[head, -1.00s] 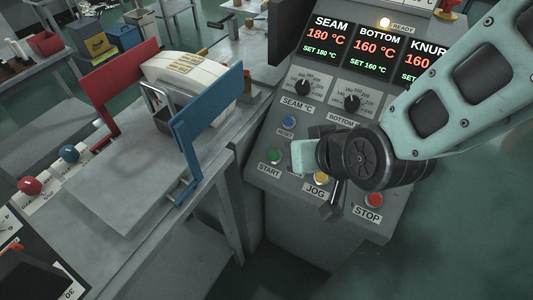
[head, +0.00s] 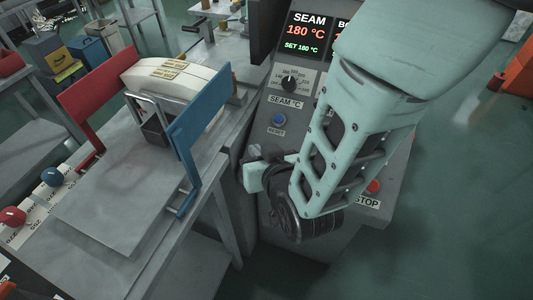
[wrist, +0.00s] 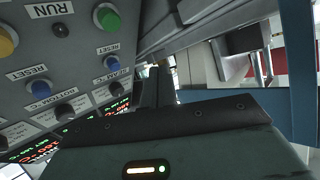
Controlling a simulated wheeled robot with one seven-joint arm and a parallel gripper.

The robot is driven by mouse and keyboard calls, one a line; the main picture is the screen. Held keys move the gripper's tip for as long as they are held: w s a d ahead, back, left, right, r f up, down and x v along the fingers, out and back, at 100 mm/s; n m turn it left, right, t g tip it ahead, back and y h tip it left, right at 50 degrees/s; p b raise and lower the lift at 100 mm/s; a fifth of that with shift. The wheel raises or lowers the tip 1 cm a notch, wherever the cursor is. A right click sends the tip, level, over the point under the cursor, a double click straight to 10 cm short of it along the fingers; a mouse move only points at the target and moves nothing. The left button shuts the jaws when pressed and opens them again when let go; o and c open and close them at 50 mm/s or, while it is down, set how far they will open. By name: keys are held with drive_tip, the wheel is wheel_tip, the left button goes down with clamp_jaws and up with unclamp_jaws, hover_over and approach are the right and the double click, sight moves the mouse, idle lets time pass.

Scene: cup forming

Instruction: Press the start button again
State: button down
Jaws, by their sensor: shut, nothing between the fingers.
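The green start button (wrist: 107,17) shows at the top of the wrist view, on the grey control panel (wrist: 45,52). In the head view my arm and gripper hide it. My gripper (head: 253,156) is in front of the lower left of the panel, below the blue reset button (head: 279,119). In the wrist view my gripper's dark fingers (wrist: 157,82) are shut and empty, to the lower right of the green button in the picture. They look apart from the button; their distance from the panel is hard to tell.
The red stop button (head: 373,186) is right of my arm. A yellow button (wrist: 6,41) sits on the panel. Left of the panel, a grey bench (head: 110,215) carries a blue plate (head: 198,115) and a red plate (head: 95,97). Open floor lies at the right.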

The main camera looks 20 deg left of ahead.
drive_tip(key=shift+w+d+f+b, duration=0.1)
drive_tip(key=shift+w+f+b, duration=0.75)
drive_tip(key=shift+f, duration=0.35)
drive_tip(key=shift+w+d+f+b, duration=0.1)
drive_tip(key=shift+w+f+b, duration=0.75)
drive_tip(key=shift+f, duration=0.3)
drive_tip(key=shift+w+f+b, duration=0.8)
drive_tip(key=shift+w+f, duration=0.05)
drive_tip(key=shift+f, duration=0.35)
drive_tip(key=shift+w+f+b, duration=0.25)
drive_tip(key=shift+f+b, duration=0.05)
drive_tip(key=shift+b, duration=0.15)
drive_tip(key=shift+w+f+b, duration=0.25)
drive_tip(key=shift+f+b, duration=0.2)
drive_tip(key=shift+r, duration=0.15)
drive_tip(key=shift+s+r+p, duration=0.4)
drive_tip(key=shift+s+r, duration=0.1)
drive_tip(key=shift+r, duration=0.1)
idle(0.3)
